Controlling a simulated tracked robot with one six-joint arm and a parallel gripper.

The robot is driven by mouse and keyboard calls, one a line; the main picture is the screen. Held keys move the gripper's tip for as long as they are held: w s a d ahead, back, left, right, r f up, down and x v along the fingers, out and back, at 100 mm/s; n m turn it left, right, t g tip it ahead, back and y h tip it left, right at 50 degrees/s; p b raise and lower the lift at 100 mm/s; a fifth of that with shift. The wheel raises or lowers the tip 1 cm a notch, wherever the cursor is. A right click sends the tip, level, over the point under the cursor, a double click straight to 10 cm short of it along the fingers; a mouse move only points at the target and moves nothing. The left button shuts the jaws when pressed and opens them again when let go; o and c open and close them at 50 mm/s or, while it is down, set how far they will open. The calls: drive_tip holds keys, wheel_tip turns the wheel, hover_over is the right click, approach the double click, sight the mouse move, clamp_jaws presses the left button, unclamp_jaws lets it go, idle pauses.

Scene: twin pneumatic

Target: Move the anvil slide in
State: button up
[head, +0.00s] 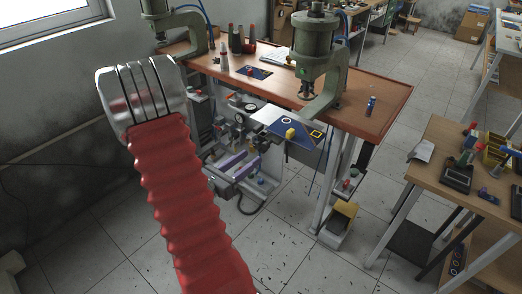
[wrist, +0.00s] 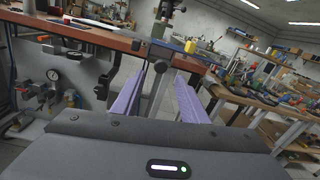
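The anvil slide looks to be the blue plate (head: 305,134) at the table's front edge, below the right press; it juts out past the edge. A yellow block (head: 290,133) stands on it and also shows in the wrist view (wrist: 190,46), beyond my fingers. My gripper (head: 248,164) has purple fingers and is in front of and below the slide, to its left in the head view. In the wrist view my gripper (wrist: 170,73) is open, with an empty gap between its fingers. It appears apart from the yellow block. The slide's far end is hidden under the press.
The right press (head: 315,50) stands on the wooden table (head: 385,95), with a second press (head: 190,30) at left. Pneumatic fittings and a gauge (wrist: 52,75) hang under the table at left. A second cluttered table (head: 425,165) stands at right, with open floor between.

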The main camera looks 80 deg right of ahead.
sight(264, 147)
drive_tip(key=shift+x, duration=3.5)
drive_tip(key=shift+c, duration=0.2)
clamp_jaws()
